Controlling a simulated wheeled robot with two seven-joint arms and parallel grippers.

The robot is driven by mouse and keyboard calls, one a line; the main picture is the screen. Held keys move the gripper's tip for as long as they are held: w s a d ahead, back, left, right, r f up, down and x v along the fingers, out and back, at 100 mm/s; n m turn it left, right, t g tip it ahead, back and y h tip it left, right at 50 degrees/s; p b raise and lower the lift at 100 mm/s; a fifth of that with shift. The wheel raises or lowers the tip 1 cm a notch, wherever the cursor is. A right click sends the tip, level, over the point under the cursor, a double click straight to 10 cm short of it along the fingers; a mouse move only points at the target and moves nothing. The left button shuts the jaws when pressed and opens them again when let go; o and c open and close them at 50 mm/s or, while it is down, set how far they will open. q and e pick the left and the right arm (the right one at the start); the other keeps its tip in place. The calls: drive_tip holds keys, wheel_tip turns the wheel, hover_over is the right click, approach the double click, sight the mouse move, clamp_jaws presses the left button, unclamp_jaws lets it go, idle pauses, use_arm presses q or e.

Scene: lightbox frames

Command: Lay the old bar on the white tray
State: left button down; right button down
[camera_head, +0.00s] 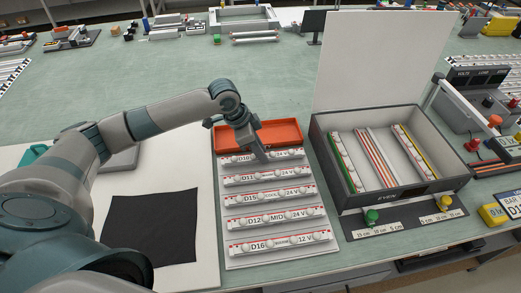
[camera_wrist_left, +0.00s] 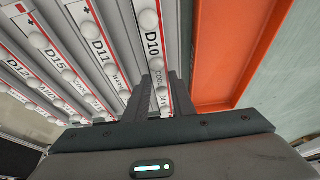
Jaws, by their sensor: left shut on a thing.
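My left gripper (camera_head: 262,155) is shut on the white bar marked D10 (camera_head: 290,155), at the back of a row of labelled bars. In the left wrist view its two fingers (camera_wrist_left: 158,82) straddle the D10 bar (camera_wrist_left: 151,40), which carries round white domes. I cannot tell whether the bar is raised. The pale tray (camera_head: 230,263) lies under the row, with D11, D15, D12 and D16 in front. The open grey light box (camera_head: 322,134) holds several bars, one with white domes (camera_head: 343,160). No bar is clearly marked as old. My right gripper is out of view.
An orange tray (camera_head: 283,133) lies just behind the row; its edge shows in the left wrist view (camera_wrist_left: 228,50). A black cloth (camera_head: 150,228) lies on a white board at left. The box's raised white lid (camera_head: 375,58) stands tall.

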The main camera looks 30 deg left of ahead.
use_arm(q)
drive_tip(key=shift+f, duration=0.2)
drive_tip(key=shift+f, duration=0.1)
drive_tip(key=c, duration=1.5)
unclamp_jaws()
drive_tip(key=b+v, duration=0.2)
drive_tip(key=v, duration=1)
drive_tip(key=shift+w, duration=0.1)
